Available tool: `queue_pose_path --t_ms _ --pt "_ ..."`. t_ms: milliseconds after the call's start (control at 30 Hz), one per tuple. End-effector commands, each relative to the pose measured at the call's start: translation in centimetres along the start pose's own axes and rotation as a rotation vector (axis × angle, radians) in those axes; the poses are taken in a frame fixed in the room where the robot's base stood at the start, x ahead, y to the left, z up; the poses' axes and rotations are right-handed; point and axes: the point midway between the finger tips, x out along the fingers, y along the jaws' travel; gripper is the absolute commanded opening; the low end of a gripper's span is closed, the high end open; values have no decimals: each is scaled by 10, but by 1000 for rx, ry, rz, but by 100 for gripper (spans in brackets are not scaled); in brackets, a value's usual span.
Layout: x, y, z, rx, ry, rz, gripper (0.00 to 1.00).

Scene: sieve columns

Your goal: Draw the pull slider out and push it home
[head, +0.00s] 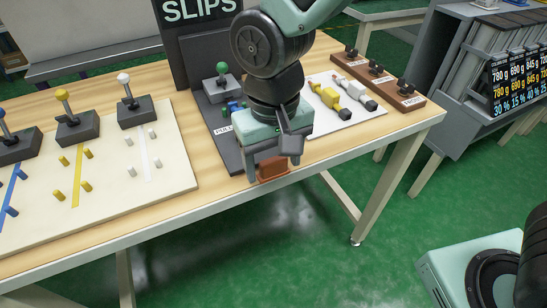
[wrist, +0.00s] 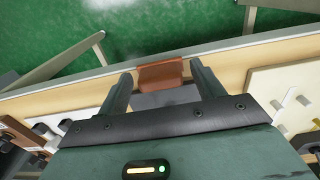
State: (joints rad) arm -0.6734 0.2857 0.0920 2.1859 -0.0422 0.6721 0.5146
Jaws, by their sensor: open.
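The pull slider's orange-brown handle (head: 273,168) sits at the front edge of the wooden table, at the end of a dark grey panel (head: 228,154). My gripper (head: 270,163) is over the front end of that panel, with its fingers pointing down around the handle. In the wrist view the handle (wrist: 161,75) lies between the two fingertips of my gripper (wrist: 160,82), with a finger on each side. The jaws are open, and a narrow gap shows beside the handle. A grey block (wrist: 165,98) lies behind the handle. My arm hides much of the panel in the head view.
A green-knobbed lever (head: 222,70) stands on the panel behind my gripper. A cream board (head: 110,185) with levers and pegs is on the left. A white plate with yellow and grey parts (head: 345,97) and a brown rack (head: 390,88) are on the right.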

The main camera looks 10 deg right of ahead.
Motion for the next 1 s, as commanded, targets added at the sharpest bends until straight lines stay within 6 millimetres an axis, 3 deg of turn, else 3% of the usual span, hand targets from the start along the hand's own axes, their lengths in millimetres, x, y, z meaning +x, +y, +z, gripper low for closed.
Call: queue_pose_path --t_ms 33,267,433,733,1000 --pt "0 0 0 0 0 0 67" --pt "0 0 0 0 0 0 4" --pt "-3 0 -11 2 0 0 4" --pt "-4 0 -55 1 1 -1 4" --pt "-2 0 -62 0 6 -2 4"
